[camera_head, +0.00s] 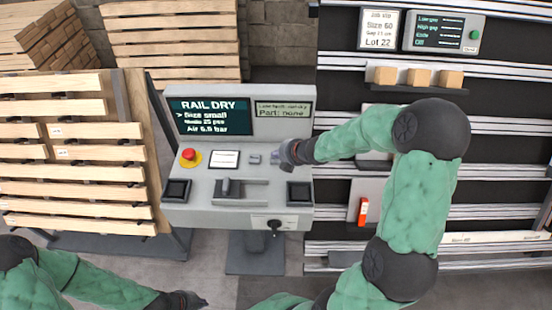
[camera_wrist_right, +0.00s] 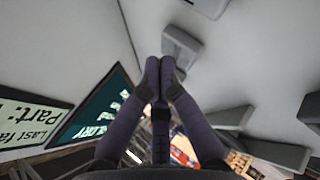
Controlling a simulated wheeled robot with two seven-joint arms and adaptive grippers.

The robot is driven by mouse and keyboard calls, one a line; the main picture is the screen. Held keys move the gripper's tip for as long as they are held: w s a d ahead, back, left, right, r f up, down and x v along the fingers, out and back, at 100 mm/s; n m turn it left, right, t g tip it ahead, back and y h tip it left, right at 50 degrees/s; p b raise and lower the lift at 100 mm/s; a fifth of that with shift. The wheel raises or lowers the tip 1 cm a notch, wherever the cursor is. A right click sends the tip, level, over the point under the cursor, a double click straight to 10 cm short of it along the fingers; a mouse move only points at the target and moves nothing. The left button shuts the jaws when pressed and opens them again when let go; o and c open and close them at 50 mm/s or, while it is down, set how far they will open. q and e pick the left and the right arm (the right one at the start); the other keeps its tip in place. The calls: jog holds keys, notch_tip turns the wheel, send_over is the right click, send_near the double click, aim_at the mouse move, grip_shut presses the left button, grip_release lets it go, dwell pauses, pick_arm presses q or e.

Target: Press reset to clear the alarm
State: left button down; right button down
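The control console (camera_head: 215,140) stands in the middle of the head view. Its dark screen (camera_head: 207,117) reads "RAIL DRY", with size and air lines below. A small panel (camera_head: 284,110) beside it reads "Part: none". A small grey button (camera_head: 255,159) sits on the console face; I cannot read any reset label. My right gripper (camera_head: 278,157) is close to the face, just right of that button. In the right wrist view, its fingers (camera_wrist_right: 162,67) are together and empty, with their tips near a grey block (camera_wrist_right: 182,46); contact is unclear. My left gripper (camera_head: 198,301) is low, away from the console.
A red mushroom button (camera_head: 188,155) on yellow, a white card (camera_head: 224,159), black square pads (camera_head: 177,190) and a lever (camera_head: 231,187) share the console. A key switch (camera_head: 274,226) is on its front. Slatted pallets (camera_head: 75,160) stand left; a rail rack (camera_head: 490,140) stands right.

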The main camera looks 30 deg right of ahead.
aim_at(277, 160)
jog(key=shift+f+b, duration=0.4)
jog(key=shift+f, duration=0.05)
dwell(0.5)
dwell(0.3)
jog(key=shift+r+p, duration=0.85)
jog(key=shift+r, duration=0.05)
jog(key=shift+r+p, duration=2.45)
